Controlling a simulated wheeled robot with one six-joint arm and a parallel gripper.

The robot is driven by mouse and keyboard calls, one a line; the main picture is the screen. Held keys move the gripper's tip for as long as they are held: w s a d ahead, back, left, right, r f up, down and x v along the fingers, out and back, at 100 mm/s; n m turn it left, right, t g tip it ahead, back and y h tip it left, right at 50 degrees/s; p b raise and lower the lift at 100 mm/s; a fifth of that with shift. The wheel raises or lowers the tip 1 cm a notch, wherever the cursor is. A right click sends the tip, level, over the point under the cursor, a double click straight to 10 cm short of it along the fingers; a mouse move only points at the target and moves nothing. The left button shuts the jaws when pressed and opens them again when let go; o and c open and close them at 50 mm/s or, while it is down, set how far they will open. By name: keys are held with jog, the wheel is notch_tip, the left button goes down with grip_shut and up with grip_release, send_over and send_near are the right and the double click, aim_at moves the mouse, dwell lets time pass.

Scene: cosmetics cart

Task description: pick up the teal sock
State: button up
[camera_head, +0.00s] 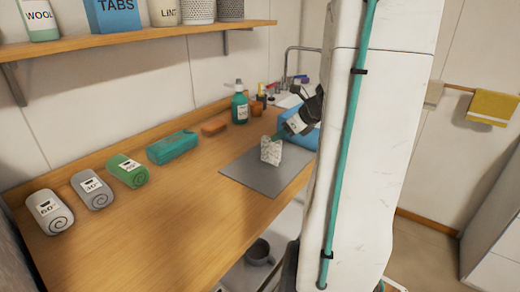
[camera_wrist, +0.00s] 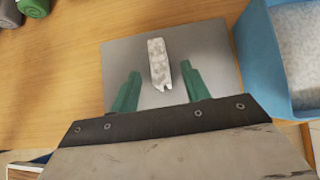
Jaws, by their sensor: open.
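No thing in view is plainly a teal sock. A teal, soft-looking oblong bundle (camera_head: 172,147) lies on the wooden counter; I cannot tell what it is. A white-grey speckled piece (camera_head: 271,150) stands on the grey mat (camera_head: 250,175); it also shows in the wrist view (camera_wrist: 159,63), with a notched near end. My gripper (camera_head: 278,137) is above the mat beside this piece. In the wrist view my gripper (camera_wrist: 160,88) has its green fingers spread apart with nothing held. The speckled piece lies ahead of and between them; contact is not visible.
Rolled towels in white (camera_head: 50,211), grey (camera_head: 95,188) and green (camera_head: 128,170) line the counter at left. An orange-brown block (camera_head: 214,128) and a teal bottle (camera_head: 240,106) stand behind the mat. A blue basin (camera_wrist: 252,60) is close right of the mat.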

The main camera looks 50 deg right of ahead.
aim_at(268, 143)
jog(key=x, duration=0.7)
jog(key=shift+w+a+f, duration=0.2)
jog(key=shift+f, duration=0.15)
grip_shut()
